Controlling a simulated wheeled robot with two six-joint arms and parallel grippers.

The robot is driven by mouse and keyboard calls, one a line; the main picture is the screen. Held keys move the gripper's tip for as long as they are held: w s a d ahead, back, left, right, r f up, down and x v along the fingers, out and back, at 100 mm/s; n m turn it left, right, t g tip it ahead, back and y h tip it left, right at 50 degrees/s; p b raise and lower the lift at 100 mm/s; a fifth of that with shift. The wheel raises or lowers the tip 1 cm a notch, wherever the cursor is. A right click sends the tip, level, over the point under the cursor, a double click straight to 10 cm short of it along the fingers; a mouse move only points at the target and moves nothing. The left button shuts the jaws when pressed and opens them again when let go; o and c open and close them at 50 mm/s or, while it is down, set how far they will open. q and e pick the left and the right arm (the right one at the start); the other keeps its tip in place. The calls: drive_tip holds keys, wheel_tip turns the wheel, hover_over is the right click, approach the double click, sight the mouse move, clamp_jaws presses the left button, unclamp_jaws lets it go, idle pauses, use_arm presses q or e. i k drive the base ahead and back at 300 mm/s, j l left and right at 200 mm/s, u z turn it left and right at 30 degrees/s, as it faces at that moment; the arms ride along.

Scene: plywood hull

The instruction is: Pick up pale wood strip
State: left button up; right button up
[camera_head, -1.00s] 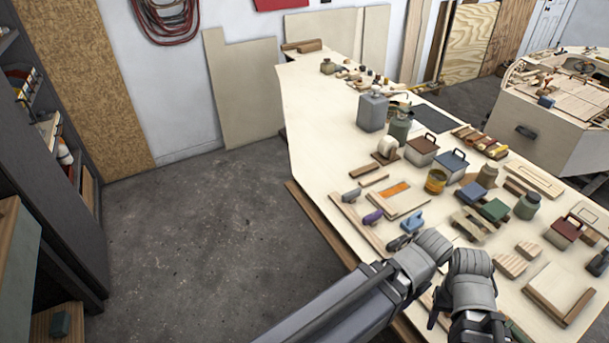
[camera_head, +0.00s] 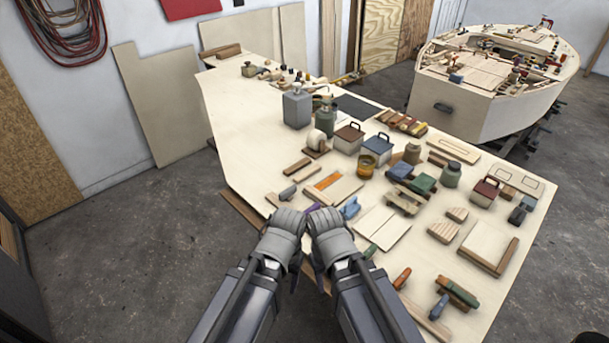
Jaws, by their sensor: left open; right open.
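Several pale wood strips lie on the workbench, and I cannot tell which one the task means. One short pale strip (camera_head: 306,173) lies beside a brown strip near the bench's left edge. A longer pale strip (camera_head: 275,200) at that edge is partly hidden by my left gripper. My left gripper (camera_head: 284,225) and my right gripper (camera_head: 327,226) are side by side over the near left edge of the bench. Both are open and I see nothing held in them; their fingertips are largely hidden.
The workbench (camera_head: 245,130) is crowded with tins, bottles, clamps and wood blocks in its near half. Its far left part is bare. Grey floor (camera_head: 150,230) is free to the left. A boat hull (camera_head: 470,100) stands at the back right.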

sight(312, 170)
drive_tip(key=i+j+z, duration=0.15)
drive_tip(key=j, duration=0.25)
drive_tip(key=i+j+z, duration=0.1)
drive_tip(key=i+j, duration=0.25)
drive_tip(key=i+j+z, duration=0.15)
drive_tip(key=j, duration=0.4)
drive_tip(key=i+j+z, duration=0.15)
drive_tip(key=j, duration=0.35)
drive_tip(key=i+j+z, duration=0.1)
drive_tip(key=i+j, duration=0.15)
drive_tip(key=j, duration=0.25)
drive_tip(key=i+j+z, duration=0.15)
drive_tip(key=j, duration=0.35)
drive_tip(key=i+j+z, duration=0.15)
drive_tip(key=j, duration=0.4)
drive_tip(key=j+z, duration=0.1)
drive_tip(key=j, duration=0.4)
